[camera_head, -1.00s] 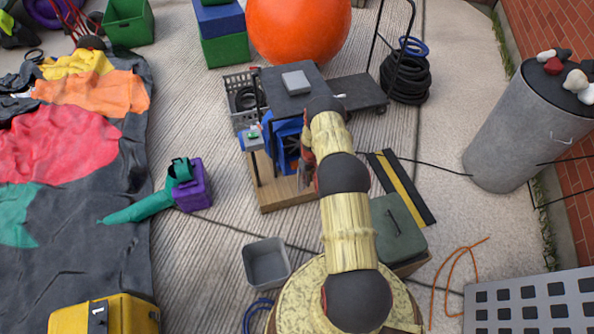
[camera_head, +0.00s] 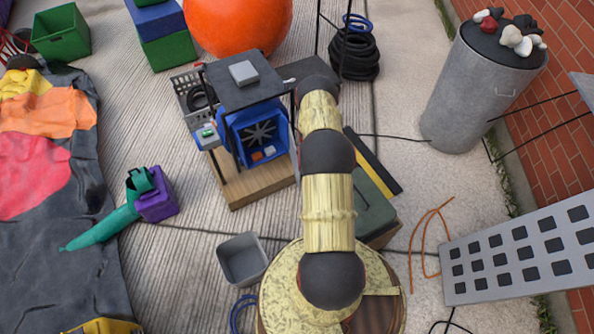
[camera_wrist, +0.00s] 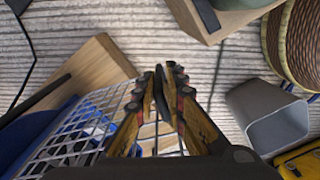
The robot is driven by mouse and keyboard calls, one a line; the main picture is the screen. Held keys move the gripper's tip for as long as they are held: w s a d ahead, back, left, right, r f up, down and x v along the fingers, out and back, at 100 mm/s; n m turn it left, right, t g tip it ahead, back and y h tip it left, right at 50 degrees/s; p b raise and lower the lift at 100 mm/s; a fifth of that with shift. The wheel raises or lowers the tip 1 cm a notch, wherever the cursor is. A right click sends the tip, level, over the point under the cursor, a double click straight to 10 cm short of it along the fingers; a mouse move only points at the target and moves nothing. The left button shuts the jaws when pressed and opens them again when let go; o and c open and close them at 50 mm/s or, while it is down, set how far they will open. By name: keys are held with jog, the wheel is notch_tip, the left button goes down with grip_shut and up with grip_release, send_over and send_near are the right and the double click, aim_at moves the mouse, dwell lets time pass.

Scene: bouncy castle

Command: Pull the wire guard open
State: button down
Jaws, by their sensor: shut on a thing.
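The blue blower (camera_head: 252,140) stands on a wooden base under a dark shelf, its black fan showing in the head view. The wire guard (camera_wrist: 72,132) is a pale grid in the wrist view, reaching from the blue housing (camera_wrist: 32,138) towards my gripper (camera_wrist: 166,74). It stands away from the blower's face at an angle. My wooden-looking fingers are closed around a dark bar at the guard's free side. In the head view my gripper is hidden behind my arm, and the guard is hard to make out. Small red and white items (camera_head: 263,153) lie low in the blower opening.
A grey bin (camera_head: 242,260) stands in front of the blower; it also shows in the wrist view (camera_wrist: 268,115). A green-topped box (camera_head: 373,208) stands right of my arm. A metal drum (camera_head: 475,90) stands at the right. Paving left of the blower is partly clear.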

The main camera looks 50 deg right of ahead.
jog(key=shift+s+d+r, duration=0.1)
jog(key=shift+d+r, duration=0.05)
jog(key=shift+d, duration=0.7)
jog(key=c, duration=1.9)
grip_release()
jog(key=shift+a, duration=0.1)
notch_tip(320, 180, up, 12)
jog(key=shift+f, duration=0.1)
